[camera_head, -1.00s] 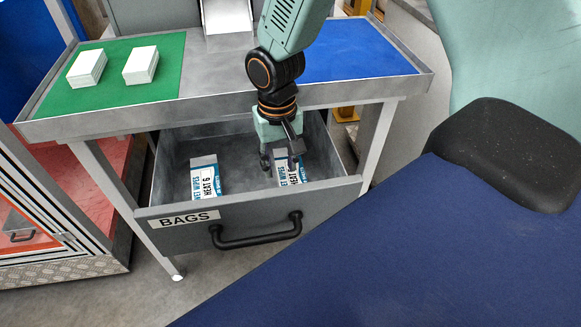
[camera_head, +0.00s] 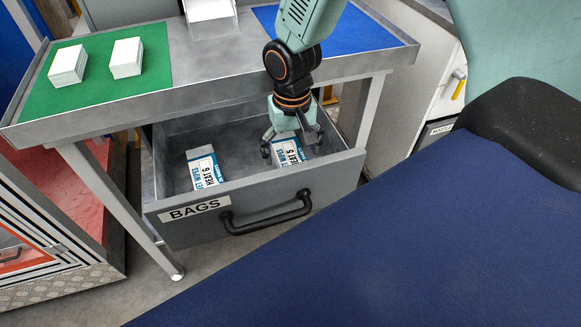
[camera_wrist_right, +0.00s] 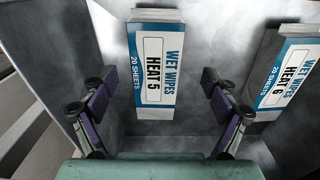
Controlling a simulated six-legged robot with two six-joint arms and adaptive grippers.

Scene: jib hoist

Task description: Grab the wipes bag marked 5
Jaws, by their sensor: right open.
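The wipes bag marked 5 (camera_head: 287,151) stands in the right part of the open drawer, its label "WET WIPES HEAT 5" facing the front. In the right wrist view the bag (camera_wrist_right: 155,68) lies between the two fingers of my right gripper (camera_wrist_right: 161,112), apart from both. My right gripper (camera_head: 292,150) is open, reaching down into the drawer around the bag. The wipes bag marked 6 (camera_head: 204,168) stands to the left in the drawer; it also shows at the right in the right wrist view (camera_wrist_right: 290,72). My left gripper is not in view.
The drawer (camera_head: 330,174) labelled BAGS has a black handle and hangs under a metal table (camera_head: 215,55). On the table are a green mat (camera_head: 100,88) with two white stacks (camera_head: 68,64), and a blue mat (camera_head: 345,42). A white cabinet stands behind at right.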

